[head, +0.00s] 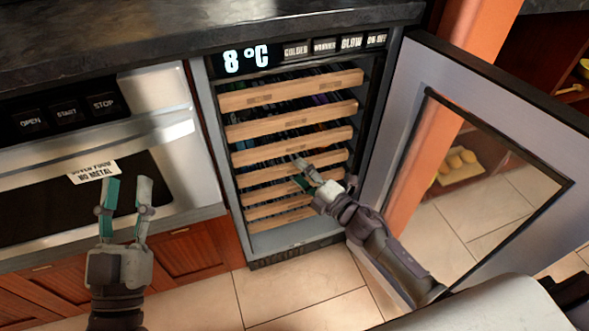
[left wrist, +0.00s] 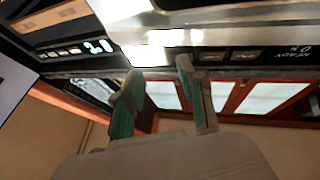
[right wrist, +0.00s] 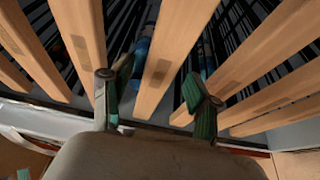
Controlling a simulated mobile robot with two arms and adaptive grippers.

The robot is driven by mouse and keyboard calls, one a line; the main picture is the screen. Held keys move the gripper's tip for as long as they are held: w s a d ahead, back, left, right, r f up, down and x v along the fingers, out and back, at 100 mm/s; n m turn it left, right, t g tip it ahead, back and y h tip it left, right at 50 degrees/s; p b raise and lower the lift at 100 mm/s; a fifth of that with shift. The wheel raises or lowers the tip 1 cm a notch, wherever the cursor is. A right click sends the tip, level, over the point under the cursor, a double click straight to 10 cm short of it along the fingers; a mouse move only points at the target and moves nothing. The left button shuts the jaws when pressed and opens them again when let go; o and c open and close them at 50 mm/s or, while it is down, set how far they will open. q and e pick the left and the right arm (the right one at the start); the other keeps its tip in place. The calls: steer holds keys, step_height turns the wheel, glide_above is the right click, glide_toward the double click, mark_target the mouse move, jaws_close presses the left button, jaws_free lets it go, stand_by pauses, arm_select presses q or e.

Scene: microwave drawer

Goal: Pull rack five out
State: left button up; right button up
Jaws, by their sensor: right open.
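The open cooler holds a stack of racks with wooden fronts. Counting from the top, rack five (head: 262,194) is in the lower half of the stack, pushed in level with its neighbours. My right gripper (head: 303,173) is open at the right part of the stack, near the fourth and fifth fronts. In the right wrist view its fingers (right wrist: 153,98) are spread on either side of one wooden front (right wrist: 172,50); I cannot tell whether they touch it. My left gripper (head: 125,195) is open and empty in front of the oven; its spread fingers show in the left wrist view (left wrist: 158,90).
The cooler's glass door (head: 480,190) stands wide open on the right, close to my right arm. A steel oven (head: 160,130) with a handle is left of the cooler, under a dark counter (head: 180,30). The tiled floor (head: 290,295) in front is clear.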

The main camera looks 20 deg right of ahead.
steer(key=shift+x, duration=1.5)
arm_select(q)
steer(key=shift+s+r+t, duration=0.3)
steer(key=shift+r+t, duration=0.1)
steer(key=shift+r, duration=0.15)
steer(key=shift+s+r+t, duration=0.3)
steer(key=shift+r+t, duration=0.1)
steer(key=shift+r, duration=0.1)
arm_select(e)
jaws_close()
